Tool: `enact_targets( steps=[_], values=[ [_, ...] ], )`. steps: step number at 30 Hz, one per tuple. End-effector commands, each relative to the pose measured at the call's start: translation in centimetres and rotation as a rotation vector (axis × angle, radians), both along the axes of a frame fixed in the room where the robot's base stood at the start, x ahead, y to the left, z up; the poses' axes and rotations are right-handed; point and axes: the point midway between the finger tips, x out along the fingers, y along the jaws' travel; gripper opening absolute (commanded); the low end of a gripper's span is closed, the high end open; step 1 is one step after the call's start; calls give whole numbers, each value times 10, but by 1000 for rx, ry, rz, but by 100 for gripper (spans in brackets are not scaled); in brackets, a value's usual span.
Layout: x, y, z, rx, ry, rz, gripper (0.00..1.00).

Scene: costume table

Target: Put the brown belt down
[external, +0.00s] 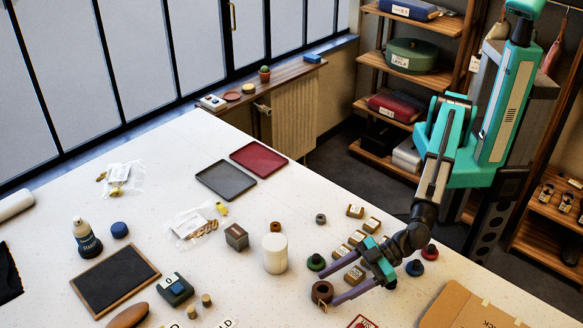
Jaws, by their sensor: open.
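The brown belt (322,292) is a small coiled roll with a gold buckle. It appears to rest on the white table at the lower centre of the external view. My gripper (329,289) is open and low over the table, its two purple fingers pointing left. The fingertips are at the belt, one on its far side and one on its near side. Whether either finger touches the belt cannot be told.
A dark green roll (316,262) lies just behind the belt, and several labelled boxes stand beyond my gripper. A white cylinder (275,253) stands to the left. A red tray (259,158) and a grey tray (226,180) lie farther back. A cardboard box (465,308) is at right.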

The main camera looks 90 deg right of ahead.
Motion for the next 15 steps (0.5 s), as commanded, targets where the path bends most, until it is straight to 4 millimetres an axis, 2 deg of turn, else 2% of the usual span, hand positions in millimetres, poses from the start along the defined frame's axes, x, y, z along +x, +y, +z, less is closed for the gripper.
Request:
enact_targets(
  steps=[15],
  values=[
    [-67,-23,28,2,1,1,63]
  ],
)
